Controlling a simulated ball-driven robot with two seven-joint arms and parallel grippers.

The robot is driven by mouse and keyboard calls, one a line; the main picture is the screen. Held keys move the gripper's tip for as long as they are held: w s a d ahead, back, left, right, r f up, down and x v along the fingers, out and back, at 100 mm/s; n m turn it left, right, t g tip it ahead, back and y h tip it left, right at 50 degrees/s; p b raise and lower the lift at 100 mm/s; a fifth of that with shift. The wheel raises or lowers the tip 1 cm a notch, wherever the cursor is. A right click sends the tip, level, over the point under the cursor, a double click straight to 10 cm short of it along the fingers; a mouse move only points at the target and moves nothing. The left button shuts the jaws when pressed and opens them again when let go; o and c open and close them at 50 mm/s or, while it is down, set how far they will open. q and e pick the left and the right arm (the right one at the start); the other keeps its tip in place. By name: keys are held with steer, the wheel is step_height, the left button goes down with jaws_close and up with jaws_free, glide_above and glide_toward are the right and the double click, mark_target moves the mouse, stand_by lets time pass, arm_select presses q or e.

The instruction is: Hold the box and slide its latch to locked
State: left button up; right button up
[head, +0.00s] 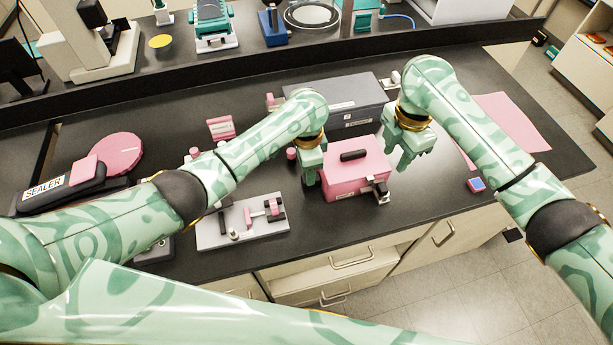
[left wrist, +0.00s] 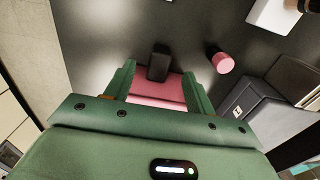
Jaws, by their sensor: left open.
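The pink box (head: 345,178) stands upright on the black bench, with a dark handle (head: 353,155) on its top. A dark and metal latch (head: 379,190) sits at its front right edge. My left gripper (head: 311,178) is open and low at the box's left side. In the left wrist view, the pink box (left wrist: 160,88) and the dark handle (left wrist: 158,66) show between and beyond the fingers of my left gripper (left wrist: 158,80). Whether the fingers touch the box is unclear. My right gripper (head: 408,162) hangs above the bench just right of the box, open and empty, apart from the latch.
A grey case (head: 335,102) stands behind the box. A grey plate with pink and dark parts (head: 240,232) lies to the left. A pink mat (head: 508,118) and a small blue-and-red block (head: 476,185) lie right. The bench's front edge is close to the box.

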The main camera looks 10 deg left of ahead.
arm_select(q)
step_height(320, 180, down, 6)
steer(key=shift+f, duration=0.1)
jaws_close()
stand_by(0.5)
stand_by(0.5)
